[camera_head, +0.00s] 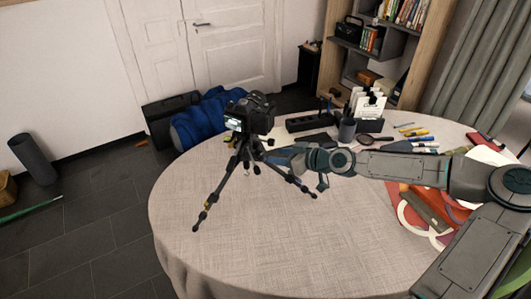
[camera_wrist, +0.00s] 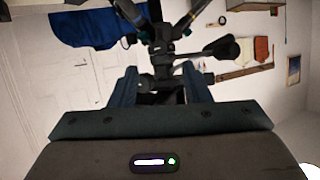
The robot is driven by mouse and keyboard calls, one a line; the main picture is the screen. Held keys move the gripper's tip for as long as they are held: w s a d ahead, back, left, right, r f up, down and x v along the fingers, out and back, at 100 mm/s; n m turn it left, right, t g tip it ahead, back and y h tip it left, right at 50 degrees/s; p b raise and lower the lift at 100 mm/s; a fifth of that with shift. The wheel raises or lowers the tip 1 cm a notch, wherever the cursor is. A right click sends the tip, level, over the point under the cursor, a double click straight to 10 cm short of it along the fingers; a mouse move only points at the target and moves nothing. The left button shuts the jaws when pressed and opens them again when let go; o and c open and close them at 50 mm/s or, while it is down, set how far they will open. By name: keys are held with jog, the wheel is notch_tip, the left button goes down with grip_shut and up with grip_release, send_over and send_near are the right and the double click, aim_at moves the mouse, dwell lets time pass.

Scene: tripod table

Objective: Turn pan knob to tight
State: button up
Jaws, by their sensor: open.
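A black tripod (camera_head: 243,157) stands with spread legs on the round cloth-covered table (camera_head: 190,240) and carries a black camera (camera_head: 252,113). My gripper (camera_head: 270,157) reaches in from the right, level with the tripod head just below the camera. In the wrist view my gripper (camera_wrist: 160,72) is open, its two fingers apart with dark tripod head parts (camera_wrist: 162,58) between or just beyond them. A dark knob or handle (camera_wrist: 224,48) sticks out to the right there. I cannot tell which part is the pan knob, or whether a finger touches it.
A black pen holder (camera_head: 346,130), a power strip (camera_head: 310,121) and a card rack (camera_head: 368,103) stand at the table's back. Pens, papers and red folders lie at the right under my arm. The table's front left is clear.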

aim_at(261, 154)
jog(key=shift+p+x, duration=0.6)
jog(key=shift+x, duration=2.8)
grip_shut()
